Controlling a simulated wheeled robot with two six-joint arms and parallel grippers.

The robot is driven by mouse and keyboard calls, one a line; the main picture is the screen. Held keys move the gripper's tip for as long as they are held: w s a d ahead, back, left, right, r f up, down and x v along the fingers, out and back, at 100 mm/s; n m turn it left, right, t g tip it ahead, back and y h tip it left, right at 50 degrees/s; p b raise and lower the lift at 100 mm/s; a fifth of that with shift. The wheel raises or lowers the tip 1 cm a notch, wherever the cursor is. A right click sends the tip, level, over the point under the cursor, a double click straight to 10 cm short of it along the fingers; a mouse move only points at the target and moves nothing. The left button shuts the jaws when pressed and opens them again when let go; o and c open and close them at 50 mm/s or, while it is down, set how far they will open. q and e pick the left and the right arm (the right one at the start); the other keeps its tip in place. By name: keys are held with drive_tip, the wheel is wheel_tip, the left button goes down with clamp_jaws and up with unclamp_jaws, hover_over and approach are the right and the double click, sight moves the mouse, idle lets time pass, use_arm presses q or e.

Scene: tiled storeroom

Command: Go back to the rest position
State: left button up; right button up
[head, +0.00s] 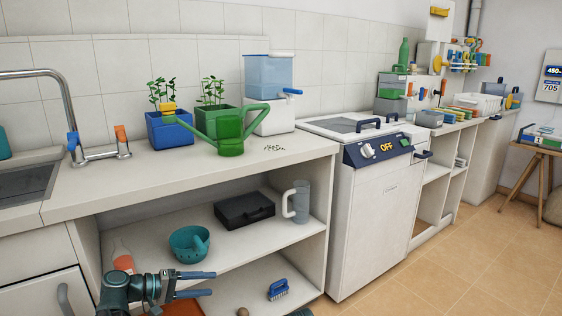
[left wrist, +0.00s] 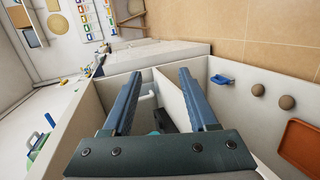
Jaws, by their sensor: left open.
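My left gripper (head: 202,283) is low in the head view, in front of the open shelves under the counter. Its two fingers are apart with nothing between them. The left wrist view shows the same open fingers (left wrist: 160,100), pointing along the shelf unit with the tiled floor beyond. My right gripper is in neither view.
On the shelves are a teal colander (head: 189,243), a black case (head: 244,209), a grey jug (head: 298,202) and a blue brush (head: 278,290). The counter (head: 100,190) above holds planters and a green watering can (head: 231,130). Tiled floor (head: 470,260) is clear at right.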

use_arm(q)
drive_tip(key=s+d+f+m+g+y+p, duration=0.1)
drive_tip(key=s+d+f+m+g+y, duration=0.2)
drive_tip(key=s+d+f+m+y, duration=0.45)
drive_tip(key=s+d+f+m+g+y+p, duration=0.2)
drive_tip(key=s+d+f+g+y, duration=0.2)
drive_tip(key=s+d+y, duration=0.6)
wheel_tip(320, 180, up, 38)
drive_tip(key=s+a+h+p, duration=0.1)
drive_tip(key=a+h+p, duration=0.1)
drive_tip(key=p, duration=3.5)
drive_tip(key=shift+s+a+f+h+p, duration=0.25)
drive_tip(key=shift+s+h+p, duration=0.1)
drive_tip(key=shift+h, duration=0.5)
